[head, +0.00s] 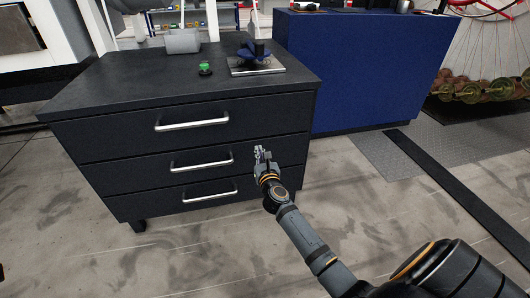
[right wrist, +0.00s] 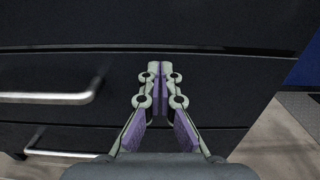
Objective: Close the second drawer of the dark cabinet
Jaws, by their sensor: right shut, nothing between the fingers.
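The dark cabinet (head: 110,118) has three drawers with silver bar handles. The second drawer (head: 140,168) is the middle one. Its front looks about flush with the others, and I cannot tell if a small gap remains. Its handle (head: 202,161) also shows in the right wrist view (right wrist: 48,97). My right gripper (head: 261,154) is shut and empty, in front of the right part of the second drawer, right of the handle. In the right wrist view, its closed fingertips (right wrist: 160,66) point at the dark front (right wrist: 220,85). I cannot tell if they touch. My left gripper is out of view.
The cabinet top holds a grey box (head: 183,41), a green-topped item (head: 205,69) and a blue device on a plate (head: 257,68). A blue cabinet (head: 365,75) stands behind on the right. The floor (head: 185,255) in front is clear.

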